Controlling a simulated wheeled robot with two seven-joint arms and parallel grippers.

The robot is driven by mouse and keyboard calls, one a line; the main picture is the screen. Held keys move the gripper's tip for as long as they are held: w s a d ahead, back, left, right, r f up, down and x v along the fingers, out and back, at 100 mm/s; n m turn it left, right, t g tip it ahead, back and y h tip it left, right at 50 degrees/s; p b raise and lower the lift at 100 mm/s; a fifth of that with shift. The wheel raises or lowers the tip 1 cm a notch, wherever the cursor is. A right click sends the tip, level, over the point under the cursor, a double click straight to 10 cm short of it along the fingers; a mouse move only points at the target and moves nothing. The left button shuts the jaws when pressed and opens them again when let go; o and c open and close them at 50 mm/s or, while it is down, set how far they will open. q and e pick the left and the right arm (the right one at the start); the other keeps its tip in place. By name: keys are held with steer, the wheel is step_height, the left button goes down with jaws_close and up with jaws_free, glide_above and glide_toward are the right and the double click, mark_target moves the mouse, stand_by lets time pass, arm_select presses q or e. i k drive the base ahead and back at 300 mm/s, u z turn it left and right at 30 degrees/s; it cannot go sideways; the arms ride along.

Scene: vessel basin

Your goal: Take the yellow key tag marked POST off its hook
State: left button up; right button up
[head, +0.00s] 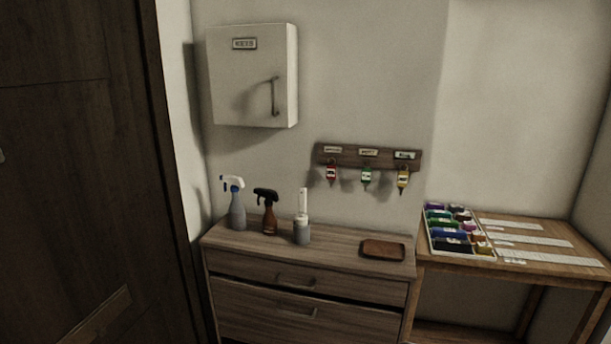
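The yellow key tag (403,178) hangs at the right end of a dark wooden hook rack (345,158) on the back wall. A key hangs below it. Its printing is too small to read. A green tag (366,176) hangs in the middle and a red tag (331,173) at the left, each under a small label plate. The hooks themselves are hard to make out. Neither of my grippers shows in the head view.
Below the rack stands a wooden drawer cabinet (340,238) with two spray bottles (238,208), a white-handled brush in a grey holder (302,232) and a brown tray (383,249). A wall box (240,80) hangs upper left. A side table (560,238) holds a tray of colored items (490,257).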

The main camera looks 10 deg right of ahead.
mark_target(402, 178)
steer(key=u, duration=0.2)
steer(key=i, duration=0.3)
steer(key=z, duration=1.15)
